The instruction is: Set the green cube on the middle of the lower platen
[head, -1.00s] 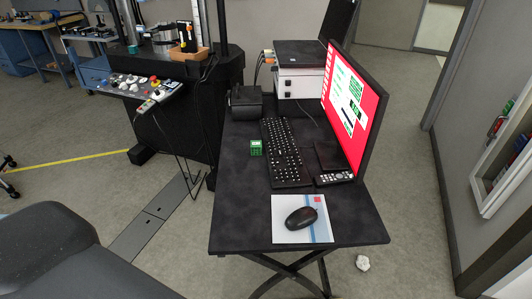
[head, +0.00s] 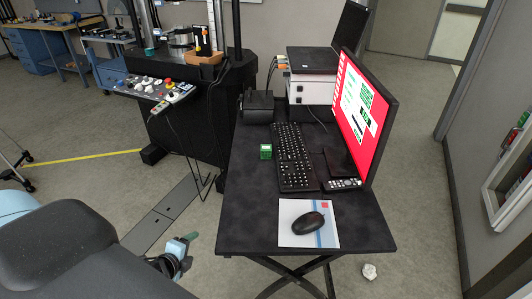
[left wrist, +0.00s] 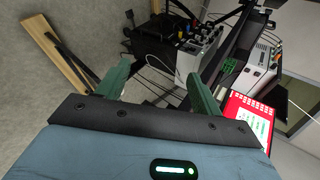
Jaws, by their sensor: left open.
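The green cube (head: 265,152) sits on the black table, left of the keyboard. The testing machine (head: 190,110) stands at the back left. A silver round part (head: 180,38) sits on its bed between the columns; I cannot tell if this is the lower platen. My left gripper (head: 187,239) is low at the left, in front of the table and apart from the cube. In the left wrist view its two green fingers (left wrist: 155,82) are spread, with nothing between them. My right gripper is not in view.
The black table (head: 250,210) bears a keyboard (head: 293,155), a mouse (head: 308,223) on a pad, a remote (head: 343,184) and a monitor (head: 362,115). A control panel (head: 158,88) juts from the machine. The table's left front is clear.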

